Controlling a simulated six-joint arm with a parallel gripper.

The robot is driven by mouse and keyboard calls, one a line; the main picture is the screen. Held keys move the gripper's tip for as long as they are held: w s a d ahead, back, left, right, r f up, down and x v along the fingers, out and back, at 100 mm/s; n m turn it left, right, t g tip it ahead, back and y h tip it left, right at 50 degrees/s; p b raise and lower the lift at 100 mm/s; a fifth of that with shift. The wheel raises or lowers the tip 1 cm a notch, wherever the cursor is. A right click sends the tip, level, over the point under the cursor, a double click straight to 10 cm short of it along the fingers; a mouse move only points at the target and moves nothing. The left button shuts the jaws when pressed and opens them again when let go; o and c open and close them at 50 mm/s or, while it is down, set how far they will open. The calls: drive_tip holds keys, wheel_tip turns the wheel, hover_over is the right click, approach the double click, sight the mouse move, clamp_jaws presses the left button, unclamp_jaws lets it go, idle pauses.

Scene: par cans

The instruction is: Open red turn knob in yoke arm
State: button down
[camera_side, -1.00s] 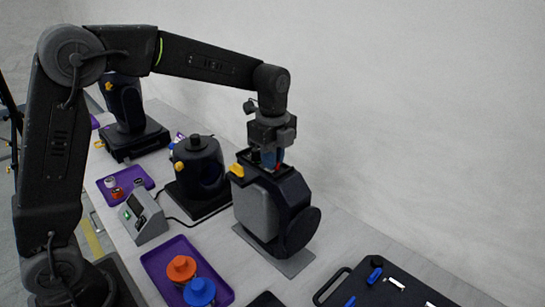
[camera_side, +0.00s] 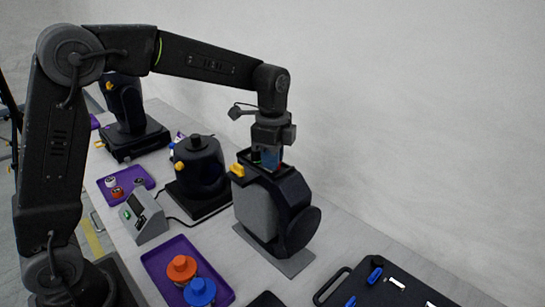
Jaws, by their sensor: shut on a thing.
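My gripper (camera_side: 270,156) points down at the top of a dark fixture with a grey side panel (camera_side: 256,213). Its fingers are shut at the recess in the fixture's top. A small red part (camera_side: 280,166) shows beside the fingertips, and I take it to be the red turn knob. The fingers hide most of the grip, so how they sit on it is unclear. A yellow knob (camera_side: 237,170) sticks out at the fixture's upper left edge.
A second dark fixture (camera_side: 198,170) stands just left, with a grey control box (camera_side: 145,219) before it. A purple tray (camera_side: 160,262) holds an orange and a blue knobbed piece. A black tray (camera_side: 385,290) lies at the lower right.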

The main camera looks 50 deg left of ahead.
drive_tip(key=n, duration=0.6)
drive_tip(key=shift+s+d, duration=0.1)
drive_tip(key=shift+d, duration=0.05)
drive_tip(key=n, duration=0.7)
drive_tip(key=shift+d, duration=0.15)
idle(0.4)
drive_tip(key=c, duration=1.2)
unclamp_jaws()
wheel_tip(320, 180, up, 14)
drive_tip(key=shift+f, duration=0.1)
